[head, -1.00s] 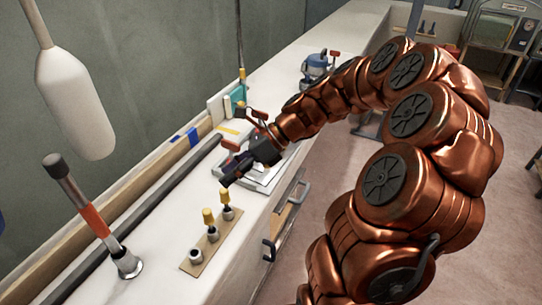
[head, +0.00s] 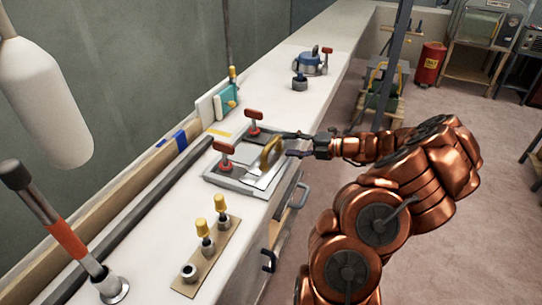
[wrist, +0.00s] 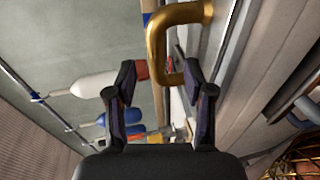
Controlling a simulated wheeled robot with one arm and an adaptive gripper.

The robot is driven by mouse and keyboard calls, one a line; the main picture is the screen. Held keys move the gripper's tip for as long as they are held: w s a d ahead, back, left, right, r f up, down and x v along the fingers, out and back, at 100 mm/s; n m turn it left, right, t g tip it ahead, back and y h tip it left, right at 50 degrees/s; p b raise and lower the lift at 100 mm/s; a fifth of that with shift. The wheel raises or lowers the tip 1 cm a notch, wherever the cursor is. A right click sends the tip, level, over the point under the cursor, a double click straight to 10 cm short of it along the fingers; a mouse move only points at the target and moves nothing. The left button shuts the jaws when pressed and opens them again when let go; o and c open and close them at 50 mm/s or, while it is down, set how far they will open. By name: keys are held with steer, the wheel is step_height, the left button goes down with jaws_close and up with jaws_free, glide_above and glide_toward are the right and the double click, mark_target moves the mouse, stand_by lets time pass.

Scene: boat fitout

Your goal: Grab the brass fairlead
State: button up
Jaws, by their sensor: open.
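The brass fairlead (head: 271,152) is a gold-coloured loop standing on a grey fixture plate (head: 232,184) on the white bench. My gripper (head: 289,144) is open and level, just to the right of the fairlead, with its fingers pointing at it. In the wrist view the fairlead (wrist: 156,50) shows ahead, with its bent end reaching between my two fingertips (wrist: 160,76). The fingers are apart, one on each side of that end, and I see no clear contact.
Two red-handled clamps (head: 226,149) stand on the fixture beside the fairlead. A tan board (head: 213,250) with yellow-topped pieces lies nearer. A blue-grey device (head: 311,63) sits further along the bench.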

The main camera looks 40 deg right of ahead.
mark_target(276, 143)
steer(key=shift+r+b+x, duration=0.1)
steer(key=shift+b+x, duration=0.1)
steer(key=shift+x, duration=1.35)
steer(key=shift+r+b+x, duration=0.15)
steer(key=shift+x, duration=1.35)
steer(key=shift+c, duration=0.5)
jaws_close()
